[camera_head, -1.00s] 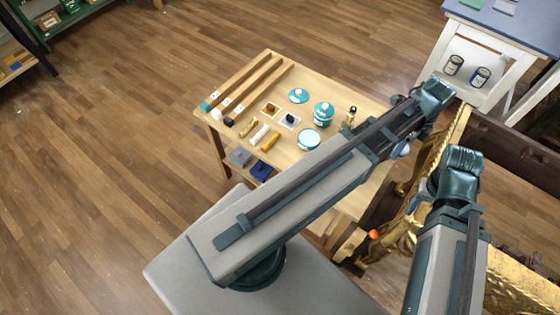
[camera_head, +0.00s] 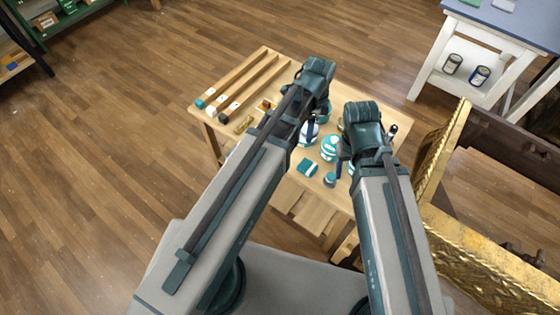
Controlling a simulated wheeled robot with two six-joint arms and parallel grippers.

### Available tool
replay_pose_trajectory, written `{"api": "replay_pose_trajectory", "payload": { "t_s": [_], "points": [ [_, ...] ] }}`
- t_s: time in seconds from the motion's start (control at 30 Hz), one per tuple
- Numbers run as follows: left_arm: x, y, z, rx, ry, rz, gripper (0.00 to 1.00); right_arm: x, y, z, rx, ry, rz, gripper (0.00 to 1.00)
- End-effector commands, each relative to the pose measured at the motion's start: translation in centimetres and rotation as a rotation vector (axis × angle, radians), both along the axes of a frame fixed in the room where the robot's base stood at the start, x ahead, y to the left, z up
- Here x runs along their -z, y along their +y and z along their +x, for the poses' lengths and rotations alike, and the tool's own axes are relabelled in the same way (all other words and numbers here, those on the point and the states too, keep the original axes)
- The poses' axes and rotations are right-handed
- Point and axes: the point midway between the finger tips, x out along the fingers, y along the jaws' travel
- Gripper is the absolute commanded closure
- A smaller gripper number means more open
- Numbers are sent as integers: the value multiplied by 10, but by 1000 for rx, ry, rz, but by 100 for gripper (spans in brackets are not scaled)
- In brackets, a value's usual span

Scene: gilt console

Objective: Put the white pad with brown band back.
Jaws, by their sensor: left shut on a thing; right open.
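I cannot make out the white pad with brown band in the head view. My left gripper (camera_head: 312,112) is over the back middle of the wooden table (camera_head: 215,128), beside a teal tub. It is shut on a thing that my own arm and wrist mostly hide. My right gripper (camera_head: 344,160) is open over the right part of the table, close to a white and teal tin (camera_head: 330,148). Whether it touches the tin cannot be told.
A grooved rack (camera_head: 240,86) is at the table's back left. A brass-coloured piece (camera_head: 244,123) lies before it. A teal block (camera_head: 308,168) and small teal jar (camera_head: 329,180) are near the front. A gilt console (camera_head: 445,155) stands at right. Open floor lies left.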

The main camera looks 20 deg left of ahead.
Motion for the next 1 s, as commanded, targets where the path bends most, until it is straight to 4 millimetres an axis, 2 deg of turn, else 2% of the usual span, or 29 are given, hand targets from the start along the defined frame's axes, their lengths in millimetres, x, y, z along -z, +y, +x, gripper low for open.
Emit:
{"api": "replay_pose_trajectory", "payload": {
  "t_s": [0.03, 0.1, 0.3, 0.4, 0.63, 0.87, 1.0],
  "points": [
    [33, -2, -14, -34, 0, 0, 80, 33, 0, 0, 0, 0, 0, 38],
    [55, -4, -27, -93, 0, 0, 80, 55, 0, 0, 0, 0, 0, 38],
    [111, -9, -62, -257, 0, 0, 80, 111, 0, 0, -1, 0, 0, 38],
    [132, -11, -76, -326, 0, 0, 80, 132, 0, 0, -1, 0, 0, 38],
    [160, -13, -95, -429, 0, 1, 80, 160, 0, 0, -1, 0, 0, 38],
    [164, -14, -99, -456, 0, 1, 80, 164, 0, 0, -1, 0, 0, 38],
    [164, -8, -89, -460, 0, 1, 80, 164, 0, 0, -1, 0, 0, 38]
  ]
}}
